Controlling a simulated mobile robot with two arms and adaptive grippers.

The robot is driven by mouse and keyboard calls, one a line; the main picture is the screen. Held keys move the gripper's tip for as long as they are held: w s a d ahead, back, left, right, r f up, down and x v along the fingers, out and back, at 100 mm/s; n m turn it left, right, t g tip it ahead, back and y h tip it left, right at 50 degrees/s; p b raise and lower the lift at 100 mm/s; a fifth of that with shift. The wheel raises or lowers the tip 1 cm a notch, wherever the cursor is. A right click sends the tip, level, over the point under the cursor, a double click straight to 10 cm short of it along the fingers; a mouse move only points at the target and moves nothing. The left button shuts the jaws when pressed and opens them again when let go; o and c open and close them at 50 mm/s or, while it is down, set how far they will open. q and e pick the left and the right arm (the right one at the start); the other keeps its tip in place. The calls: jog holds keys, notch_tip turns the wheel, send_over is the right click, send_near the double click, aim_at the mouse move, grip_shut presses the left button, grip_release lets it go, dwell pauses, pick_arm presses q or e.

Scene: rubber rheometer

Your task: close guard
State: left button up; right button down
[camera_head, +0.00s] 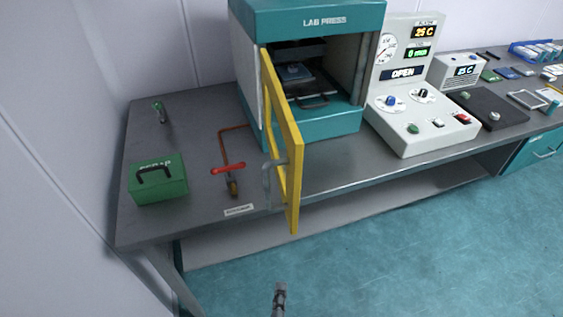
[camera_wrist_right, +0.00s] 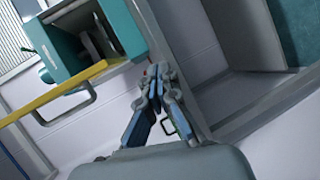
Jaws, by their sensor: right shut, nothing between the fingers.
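The guard is a yellow frame (camera_head: 283,140) hinged at the left front of the teal lab press (camera_head: 312,18). It stands swung open, sticking out toward the front of the bench, with a grey handle (camera_head: 268,178) on its left face. The guard (camera_wrist_right: 62,90) and its handle (camera_wrist_right: 66,108) also show at the left in the right wrist view. My right gripper (camera_wrist_right: 158,72) is shut and empty, apart from the guard. In the head view only a small grey tip of it (camera_head: 280,290) shows at the bottom, in front of the bench. My left gripper is out of view.
On the bench (camera_head: 200,110) are a green box (camera_head: 158,180) and a red-handled valve (camera_head: 228,169) left of the guard. A control console (camera_head: 430,125) whose display reads OPEN stands right of the press. The floor in front is clear.

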jog(key=s+a+r+n+t+p, duration=0.1)
jog(key=a+r+t+p, duration=0.1)
jog(key=r, duration=0.7)
jog(key=s+a+r+n+t+p, duration=0.1)
jog(key=a+r+t+p, duration=0.1)
jog(key=r, duration=0.6)
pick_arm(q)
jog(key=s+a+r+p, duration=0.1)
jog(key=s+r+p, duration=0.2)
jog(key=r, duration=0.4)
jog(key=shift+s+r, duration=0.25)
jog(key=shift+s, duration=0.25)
pick_arm(e)
jog(key=w+d, duration=0.4)
jog(key=w, duration=0.6)
jog(key=shift+w+d, duration=0.3)
jog(key=shift+d, duration=0.1)
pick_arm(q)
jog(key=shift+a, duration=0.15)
pick_arm(e)
jog(key=shift+y, duration=0.3)
